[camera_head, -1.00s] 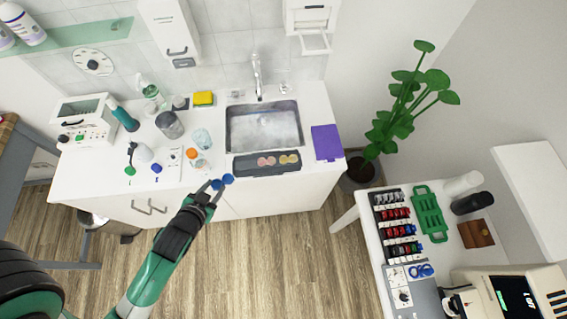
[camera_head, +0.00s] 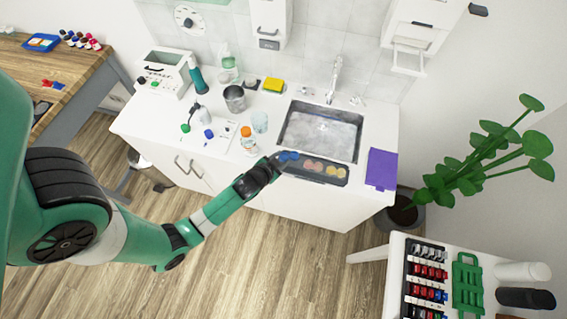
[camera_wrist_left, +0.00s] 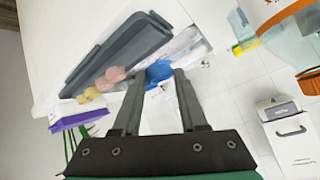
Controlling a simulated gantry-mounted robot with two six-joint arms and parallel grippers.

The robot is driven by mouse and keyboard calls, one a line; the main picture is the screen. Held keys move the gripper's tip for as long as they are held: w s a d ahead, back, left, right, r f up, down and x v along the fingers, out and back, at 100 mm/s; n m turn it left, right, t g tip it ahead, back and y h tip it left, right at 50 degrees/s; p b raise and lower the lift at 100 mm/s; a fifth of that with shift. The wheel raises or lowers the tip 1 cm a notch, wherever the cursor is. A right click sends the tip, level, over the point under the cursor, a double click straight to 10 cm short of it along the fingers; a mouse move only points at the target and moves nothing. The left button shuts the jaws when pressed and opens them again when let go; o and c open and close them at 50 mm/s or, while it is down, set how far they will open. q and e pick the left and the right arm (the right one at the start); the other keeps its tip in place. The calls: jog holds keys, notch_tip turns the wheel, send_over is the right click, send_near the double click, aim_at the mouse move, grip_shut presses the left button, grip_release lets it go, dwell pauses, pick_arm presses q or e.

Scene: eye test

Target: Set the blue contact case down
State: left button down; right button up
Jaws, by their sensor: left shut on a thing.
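The blue contact case (camera_head: 290,155) is in the jaws of my left gripper (camera_head: 277,160), over the left end of a dark grey tray (camera_head: 312,178). In the left wrist view the blue case (camera_wrist_left: 160,71) shows between the two dark fingertips, which are shut on it. The tray (camera_wrist_left: 130,50) lies beyond and to the left there. I cannot tell whether the case touches the tray. My right gripper is not in view.
An orange-capped bottle (camera_head: 248,140) and a clear cup (camera_head: 260,122) stand close on the left. A plant (camera_head: 480,160) stands at the right.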

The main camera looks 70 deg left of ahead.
pick_arm(q)
jog(key=shift+w+a+f, duration=0.15)
jog(key=shift+w+f, duration=0.15)
jog(key=shift+f, duration=0.05)
jog(key=f+b, duration=0.1)
jog(key=f, duration=0.2)
jog(key=shift+w+a+f, duration=0.1)
jog(key=shift+w+f, duration=0.1)
jog(key=shift+s+f+b, duration=0.3)
jog(key=shift+f+b, duration=0.1)
jog(key=shift+f, duration=0.15)
jog(key=shift+s+f+b, duration=0.25)
jog(key=shift+f+b, duration=0.15)
jog(key=shift+f, duration=0.1)
jog(key=shift+c, duration=2.2)
grip_release()
jog(key=shift+f, duration=0.1)
jog(key=shift+r+p, duration=0.3)
jog(key=shift+r, duration=0.1)
jog(key=shift+s+d+r+p, duration=0.1)
jog(key=shift+d+r+p, duration=0.2)
jog(key=shift+r, duration=0.3)
jog(key=shift+s+d+r+p, duration=0.1)
jog(key=shift+d+r+p, duration=0.1)
jog(key=shift+r+p, duration=0.3)
jog(key=p+v, duration=0.1)
jog(key=v, duration=0.9)
jog(key=shift+r, duration=0.15)
jog(key=shift+w+r, duration=0.1)
jog(key=shift+w, duration=0.1)
